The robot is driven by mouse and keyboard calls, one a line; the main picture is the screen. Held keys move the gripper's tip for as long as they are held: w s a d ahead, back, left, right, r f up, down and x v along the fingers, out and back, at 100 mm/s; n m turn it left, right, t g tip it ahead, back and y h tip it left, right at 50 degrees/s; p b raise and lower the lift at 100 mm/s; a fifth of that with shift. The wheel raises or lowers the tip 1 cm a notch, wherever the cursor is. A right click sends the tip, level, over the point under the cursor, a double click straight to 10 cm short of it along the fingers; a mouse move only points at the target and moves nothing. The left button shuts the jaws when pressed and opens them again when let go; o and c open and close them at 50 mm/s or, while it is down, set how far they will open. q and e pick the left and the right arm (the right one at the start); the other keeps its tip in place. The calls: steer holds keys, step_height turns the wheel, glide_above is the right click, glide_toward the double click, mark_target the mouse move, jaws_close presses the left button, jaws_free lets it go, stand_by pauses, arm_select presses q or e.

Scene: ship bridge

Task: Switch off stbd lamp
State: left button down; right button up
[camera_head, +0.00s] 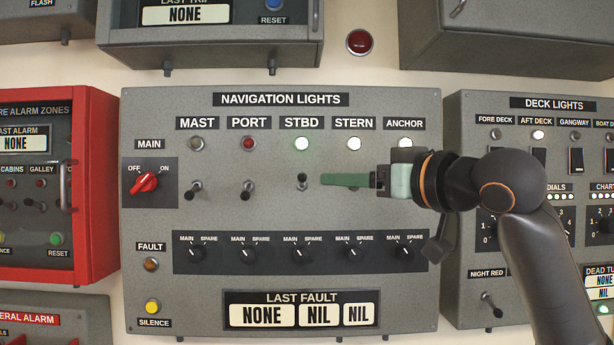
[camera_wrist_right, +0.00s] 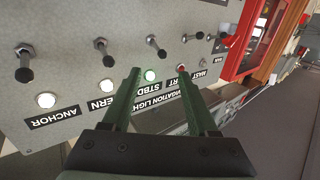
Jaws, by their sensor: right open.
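The STBD lamp (camera_head: 302,144) glows pale green on the navigation lights panel; it also shows lit in the right wrist view (camera_wrist_right: 150,76). Its toggle switch (camera_head: 302,181) is below it, with the black tip seeming to point up toward the lamp. My right gripper (camera_head: 325,180) comes in from the right, its green fingers just right of this toggle in the head view. In the right wrist view the open fingers (camera_wrist_right: 158,70) stand to either side of the STBD lamp, and the STBD toggle (camera_wrist_right: 157,47) shows beyond their tips. Contact cannot be told. My left gripper is not in view.
The STERN lamp (camera_head: 354,144) and ANCHOR lamp (camera_head: 405,143) are lit; my right gripper hides their toggles in the head view. The PORT toggle (camera_head: 247,190) and MAST toggle (camera_head: 193,190) point down. A row of MAIN/SPARE knobs (camera_head: 300,253) lies below.

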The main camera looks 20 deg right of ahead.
mark_target(302, 182)
steer(key=p+x, duration=0.2)
steer(key=x, duration=0.8)
steer(key=shift+w+a+p, duration=0.1)
steer(key=shift+p, duration=0.25)
jaws_close()
